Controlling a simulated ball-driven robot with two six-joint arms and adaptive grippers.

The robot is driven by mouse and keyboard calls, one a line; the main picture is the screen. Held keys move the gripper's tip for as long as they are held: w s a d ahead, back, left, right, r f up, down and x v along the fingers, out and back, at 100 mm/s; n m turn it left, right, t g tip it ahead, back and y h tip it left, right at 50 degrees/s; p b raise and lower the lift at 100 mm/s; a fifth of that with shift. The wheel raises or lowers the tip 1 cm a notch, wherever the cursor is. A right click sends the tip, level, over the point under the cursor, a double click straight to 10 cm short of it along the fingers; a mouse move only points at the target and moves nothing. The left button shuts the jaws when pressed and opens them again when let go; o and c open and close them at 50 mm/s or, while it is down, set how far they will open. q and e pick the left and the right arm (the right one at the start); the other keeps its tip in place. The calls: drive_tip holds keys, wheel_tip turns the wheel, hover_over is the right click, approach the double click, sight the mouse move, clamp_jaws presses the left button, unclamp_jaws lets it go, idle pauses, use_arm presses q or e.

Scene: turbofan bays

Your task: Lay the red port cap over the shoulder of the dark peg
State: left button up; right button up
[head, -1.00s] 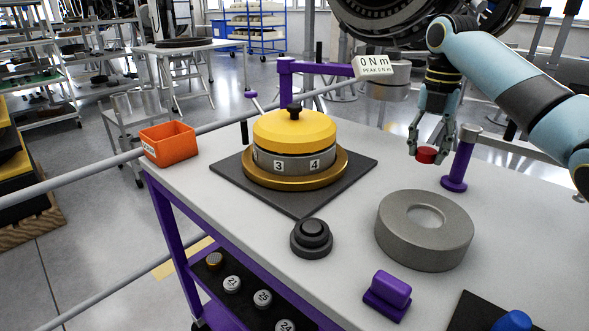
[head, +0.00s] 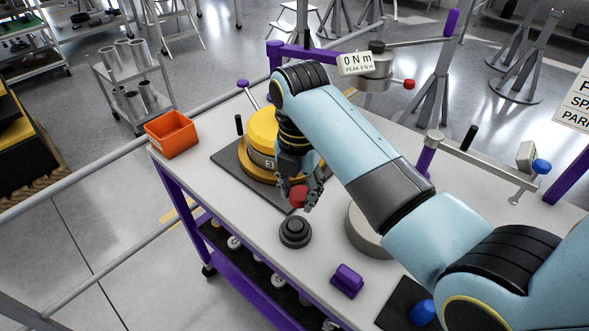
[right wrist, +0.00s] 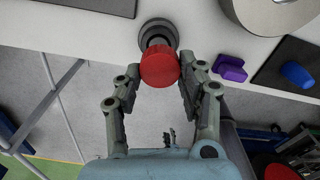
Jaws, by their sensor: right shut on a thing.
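The red port cap (head: 298,196) is held between the fingertips of my right gripper (head: 299,198). In the right wrist view, the round red cap (right wrist: 159,67) sits between the two fingers (right wrist: 157,76) and hides part of the dark peg (right wrist: 156,29). The dark stepped peg (head: 295,233) stands upright on the white bench, just in front of the gripper in the head view. The cap appears above the bench and apart from the peg, though the exact gap is hard to tell. My left gripper is not in view.
The yellow-topped drum (head: 263,130) stands behind the gripper on a dark mat (head: 231,162). A grey disc (head: 360,235), partly behind my arm, and a purple block (head: 347,281) lie to the right. An orange bin (head: 172,135) sits at the far left corner.

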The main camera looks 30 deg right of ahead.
sight(294, 227)
drive_tip(key=shift+s+a+r, duration=0.2)
drive_tip(key=shift+a+r, duration=0.1)
drive_tip(key=shift+a, duration=0.25)
drive_tip(key=shift+f, duration=0.1)
drive_tip(key=shift+a, duration=0.1)
drive_tip(key=shift+f+b, duration=0.65)
drive_tip(key=shift+f, duration=2.85)
drive_tip(key=shift+p, duration=0.5)
drive_tip(key=shift+f, duration=0.4)
drive_tip(key=o, duration=0.8)
